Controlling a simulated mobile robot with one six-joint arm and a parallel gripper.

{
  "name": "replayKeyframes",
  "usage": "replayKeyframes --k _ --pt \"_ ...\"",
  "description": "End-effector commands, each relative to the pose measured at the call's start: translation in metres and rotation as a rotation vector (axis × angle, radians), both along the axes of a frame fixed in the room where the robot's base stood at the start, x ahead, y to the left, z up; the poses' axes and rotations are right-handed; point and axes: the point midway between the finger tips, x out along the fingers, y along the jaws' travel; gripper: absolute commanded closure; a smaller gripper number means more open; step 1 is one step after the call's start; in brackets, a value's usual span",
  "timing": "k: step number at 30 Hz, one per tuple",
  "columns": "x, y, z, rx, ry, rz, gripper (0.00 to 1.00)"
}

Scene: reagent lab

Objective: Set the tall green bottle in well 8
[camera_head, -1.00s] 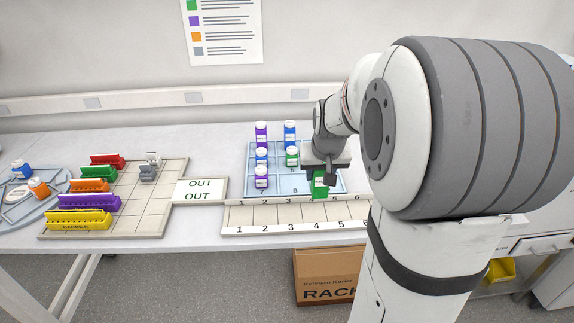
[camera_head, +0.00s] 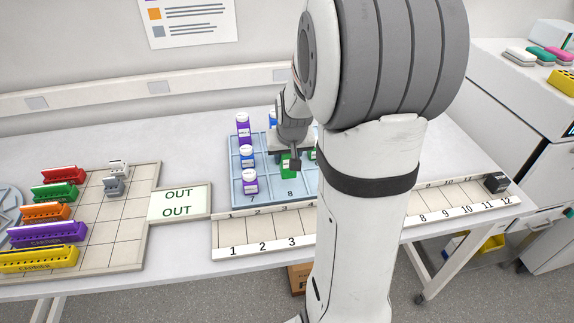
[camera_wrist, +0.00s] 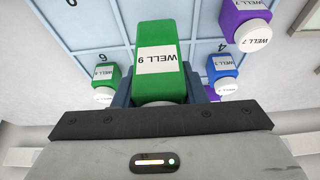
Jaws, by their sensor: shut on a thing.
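My gripper (camera_head: 289,160) is shut on the tall green bottle (camera_head: 287,167), over the front middle of the blue tray (camera_head: 268,202). The bottle is behind the number 8 (camera_head: 290,194), in line with well 8. I cannot tell whether its base touches the tray. In the wrist view the green bottle (camera_wrist: 160,55) fills the space between the fingers. Its label reads WELL with a digit, seen upside down.
A purple bottle (camera_head: 250,183) stands in well 7, left of my gripper. Another green bottle (camera_wrist: 105,78) and a blue bottle (camera_wrist: 222,70) stand close by. A numbered rack (camera_head: 262,247) lies in front. My arm hides the tray's right part.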

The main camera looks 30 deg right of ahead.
Motion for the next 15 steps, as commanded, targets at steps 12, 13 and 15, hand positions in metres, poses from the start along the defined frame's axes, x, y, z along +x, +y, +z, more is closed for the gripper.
replayKeyframes --k 12,13,15 --pt "0.001 0.002 -0.039 0.0 0.0 0.005 0.85" --pt "0.001 0.002 -0.039 0.0 -0.001 0.005 0.85" --pt "0.001 0.002 -0.039 0.0 -0.001 0.005 0.85"
